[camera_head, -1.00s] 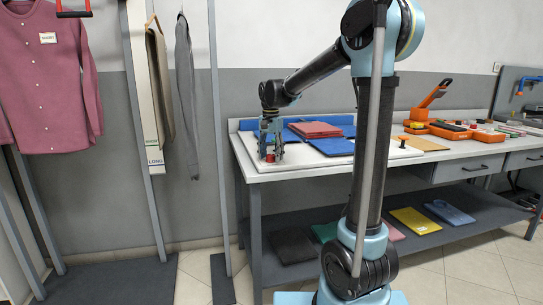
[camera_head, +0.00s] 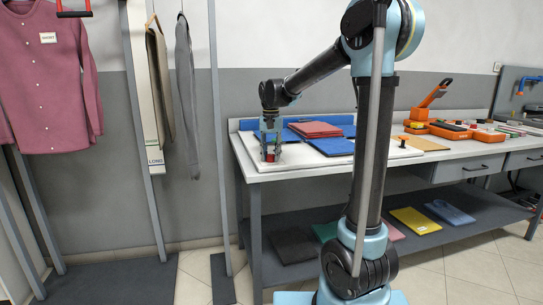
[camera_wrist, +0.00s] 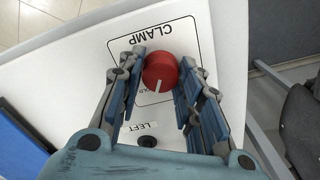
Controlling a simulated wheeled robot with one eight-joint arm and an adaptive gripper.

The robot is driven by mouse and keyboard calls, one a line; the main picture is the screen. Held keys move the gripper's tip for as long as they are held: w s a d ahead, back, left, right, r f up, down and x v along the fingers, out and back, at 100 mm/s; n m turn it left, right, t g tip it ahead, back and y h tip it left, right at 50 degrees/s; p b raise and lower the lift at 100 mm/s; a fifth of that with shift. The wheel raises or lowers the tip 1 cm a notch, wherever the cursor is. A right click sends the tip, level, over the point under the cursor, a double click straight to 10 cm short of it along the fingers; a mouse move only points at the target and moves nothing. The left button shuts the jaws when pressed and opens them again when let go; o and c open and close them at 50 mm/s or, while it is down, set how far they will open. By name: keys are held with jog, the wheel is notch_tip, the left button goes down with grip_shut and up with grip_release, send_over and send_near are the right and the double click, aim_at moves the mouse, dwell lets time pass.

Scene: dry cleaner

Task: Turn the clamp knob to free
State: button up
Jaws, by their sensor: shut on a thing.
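The clamp knob (camera_wrist: 160,66) is a round red knob with a white pointer line, set on a white panel (camera_wrist: 226,30). In the wrist view the pointer lies toward the lower side of the picture. The knob sits between the two blue-padded fingers of my gripper (camera_wrist: 161,62), which is shut on it. The word CLAMP is printed above the knob; smaller lettering beside it is partly hidden. In the head view my gripper (camera_head: 270,140) points down at the left end of the bench, with a bit of red at its tips.
A black button (camera_wrist: 148,141) marked LEFT lies below the knob in the wrist view. Folded blue cloths (camera_head: 332,146) and a red one (camera_head: 315,129) lie right of my gripper on the bench (camera_head: 300,160). An orange device (camera_head: 452,130) stands farther right.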

aim_at(271, 155)
jog(key=n, duration=1.1)
jog(key=shift+n, duration=1.9)
jog(key=shift+w, duration=0.1)
jog(key=o, duration=1.1)
jog(key=shift+c, duration=0.2)
jog(key=shift+r, duration=0.1)
notch_tip(271, 155, up, 12)
